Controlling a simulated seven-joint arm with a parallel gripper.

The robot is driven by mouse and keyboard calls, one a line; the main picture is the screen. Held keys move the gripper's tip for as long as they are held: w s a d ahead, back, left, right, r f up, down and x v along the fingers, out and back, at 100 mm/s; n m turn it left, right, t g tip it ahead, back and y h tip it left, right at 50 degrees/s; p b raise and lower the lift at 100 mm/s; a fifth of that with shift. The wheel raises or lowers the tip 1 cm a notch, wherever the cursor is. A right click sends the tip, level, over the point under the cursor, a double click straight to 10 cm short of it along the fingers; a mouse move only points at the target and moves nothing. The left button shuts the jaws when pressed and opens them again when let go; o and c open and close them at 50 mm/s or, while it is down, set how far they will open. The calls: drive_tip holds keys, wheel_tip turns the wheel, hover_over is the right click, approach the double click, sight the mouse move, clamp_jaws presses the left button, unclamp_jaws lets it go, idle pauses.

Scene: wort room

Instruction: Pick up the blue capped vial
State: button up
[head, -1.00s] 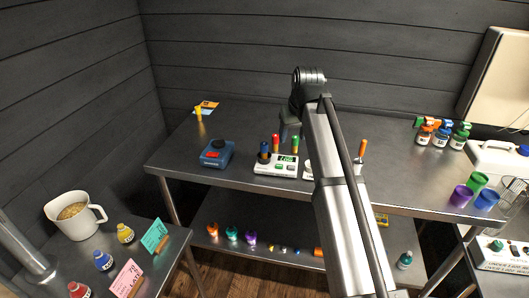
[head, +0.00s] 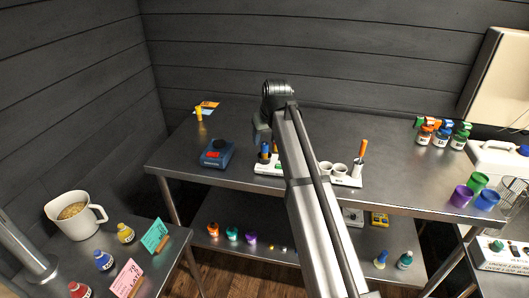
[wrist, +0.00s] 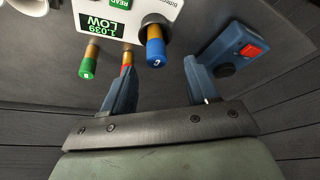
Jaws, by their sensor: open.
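The blue capped vial (wrist: 156,50) shows in the wrist view with an amber body, its lower end at a dark round socket of the white meter (wrist: 60,17). In the head view the vial (head: 264,151) stands at the meter's left end. A green capped vial (wrist: 88,67) and a red capped vial (wrist: 126,62) are to its left in the wrist view. My gripper (wrist: 160,82) is open and empty, with the blue cap ahead of and between its fingers, apart from them. The left finger partly overlaps the red vial in view.
Spray bottles (head: 441,133) and coloured cups (head: 475,190) are at the table's right. The table's back middle is clear.

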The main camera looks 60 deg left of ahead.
sight(264, 143)
drive_tip(key=shift+w+x, duration=0.15)
drive_tip(key=shift+x, duration=1.15)
drive_tip(key=shift+w+x, duration=0.1)
drive_tip(key=shift+x, duration=1.25)
drive_tip(key=shift+a+r, duration=0.1)
clamp_jaws()
